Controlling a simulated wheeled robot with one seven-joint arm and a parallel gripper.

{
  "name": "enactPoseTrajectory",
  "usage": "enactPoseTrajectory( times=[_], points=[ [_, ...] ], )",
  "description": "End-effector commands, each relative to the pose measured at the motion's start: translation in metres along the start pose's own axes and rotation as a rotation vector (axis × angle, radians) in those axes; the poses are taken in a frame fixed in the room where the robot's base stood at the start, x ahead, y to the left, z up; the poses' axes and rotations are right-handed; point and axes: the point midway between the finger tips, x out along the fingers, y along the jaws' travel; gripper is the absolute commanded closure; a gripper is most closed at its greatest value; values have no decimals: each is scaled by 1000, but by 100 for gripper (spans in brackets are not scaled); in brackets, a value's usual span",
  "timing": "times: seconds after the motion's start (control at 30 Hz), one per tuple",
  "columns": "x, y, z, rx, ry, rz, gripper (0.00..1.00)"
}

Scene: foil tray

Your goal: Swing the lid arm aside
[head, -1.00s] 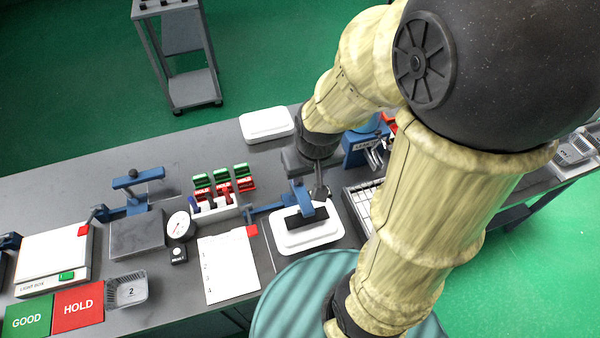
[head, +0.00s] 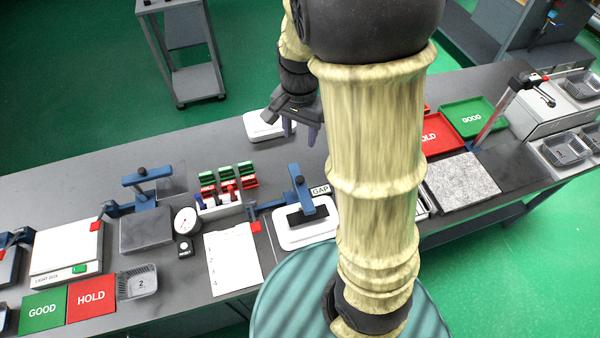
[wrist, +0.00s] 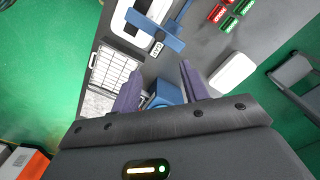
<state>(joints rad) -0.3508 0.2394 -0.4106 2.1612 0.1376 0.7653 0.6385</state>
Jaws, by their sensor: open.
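A blue swinging arm (head: 299,188) with a dark knob stands over a white tray (head: 325,229), with a black piece beneath it. A small GAP label (head: 320,190) shows beside its upper end. I cannot tell for sure that this is the lid arm; a similar blue arm (head: 138,179) stands over a grey block further left. In the wrist view the blue arm (wrist: 155,34) lies beyond my fingertips. My gripper (head: 300,132) is open and empty, raised and apart from the arm, near the bench's back; its two purple fingers also show in the wrist view (wrist: 160,72).
A white box (head: 265,125) lies at the back of the bench behind the gripper. Red and green trays (head: 472,118) lie at right. My arm hides part of the bench.

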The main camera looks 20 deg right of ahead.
Motion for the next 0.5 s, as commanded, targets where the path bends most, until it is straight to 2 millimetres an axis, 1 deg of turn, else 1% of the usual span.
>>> enactPoseTrajectory(
  times=[0.17,0.27,0.5],
  points=[
    [15,1,0,-1,-2,3,55],
    [30,2,0,1,-3,6,55],
    [73,1,0,0,-4,5,55]
  ],
)
